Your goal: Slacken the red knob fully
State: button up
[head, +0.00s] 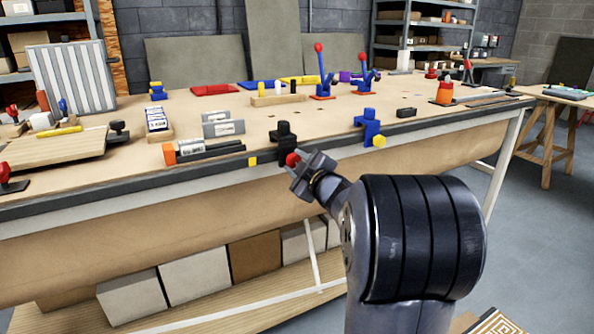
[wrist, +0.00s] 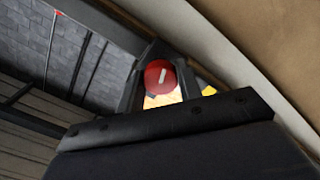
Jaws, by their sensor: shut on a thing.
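The red knob (head: 291,160) sits at the front edge of the workbench, on the front of a black clamp (head: 284,137). In the wrist view the red knob (wrist: 160,77) shows as a round face with a white line, tilted slightly to the right of upright. My gripper (head: 299,168) reaches the knob from the front right. Its fingers, seen in the wrist view (wrist: 160,85), are on both sides of the knob and shut on it. In the head view the fingers partly hide the knob.
A blue clamp (head: 370,128) with a yellow knob (head: 379,141) stands to the right on the bench edge. A yellow block (head: 253,161) is on the edge to the left. An orange-ended tool (head: 170,154) and dark rods lie further left. Boxes (head: 195,274) fill the shelf below.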

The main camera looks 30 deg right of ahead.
jog(key=n+b, duration=0.4)
jog(key=n, duration=0.3)
jog(key=shift+f, duration=0.15)
jog(key=n+b, duration=0.3)
jog(key=n, duration=0.3)
jog(key=shift+r+n, duration=0.2)
jog(key=shift+n, duration=0.2)
jog(key=o, duration=1)
jog(key=shift+c, duration=0.2)
jog(key=s+p, duration=0.1)
jog(key=s, duration=0.9)
jog(key=shift+s+d, duration=0.2)
jog(key=shift+s, duration=0.2)
